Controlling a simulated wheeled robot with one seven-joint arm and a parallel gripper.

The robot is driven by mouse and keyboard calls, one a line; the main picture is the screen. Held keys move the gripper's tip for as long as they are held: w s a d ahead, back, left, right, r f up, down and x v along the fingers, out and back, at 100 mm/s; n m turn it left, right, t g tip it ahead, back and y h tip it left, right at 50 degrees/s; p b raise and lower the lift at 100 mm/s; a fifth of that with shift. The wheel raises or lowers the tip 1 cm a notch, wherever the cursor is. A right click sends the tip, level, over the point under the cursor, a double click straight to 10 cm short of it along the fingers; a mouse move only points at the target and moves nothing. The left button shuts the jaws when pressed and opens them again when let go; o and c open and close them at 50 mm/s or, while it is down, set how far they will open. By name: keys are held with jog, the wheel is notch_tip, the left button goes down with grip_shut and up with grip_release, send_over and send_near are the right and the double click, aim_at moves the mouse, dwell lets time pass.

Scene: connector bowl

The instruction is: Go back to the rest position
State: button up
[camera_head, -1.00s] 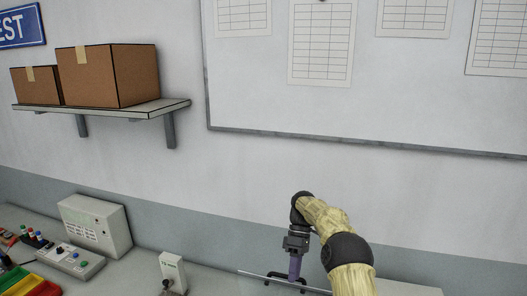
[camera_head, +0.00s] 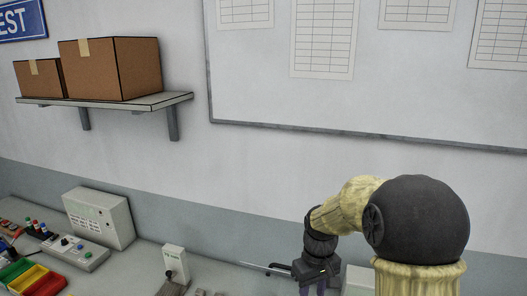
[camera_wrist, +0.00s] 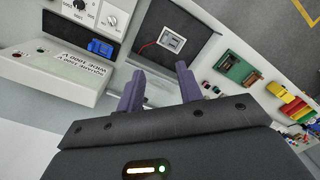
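My gripper (camera_head: 318,288) is at the bottom of the head view, right of centre, partly cut off by the picture's edge. In the wrist view its two purple fingers (camera_wrist: 159,88) stand apart with nothing held between them. They are over the bench, and no object touches them.
In the wrist view a grey device with a blue connector (camera_wrist: 101,47) is at the left. A small white square part with a red wire (camera_wrist: 172,42) lies on a dark surface. A green board (camera_wrist: 238,73) and coloured bins (camera_wrist: 287,102) are at the right. In the head view, boxes (camera_head: 112,68) sit on a wall shelf (camera_head: 150,104).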

jog(key=s+d+m+t, duration=0.3)
jog(key=s+m, duration=0.2)
jog(key=s, duration=0.8)
notch_tip(320, 180, down, 17)
jog(key=b, duration=1.7)
jog(key=shift+f, duration=0.2)
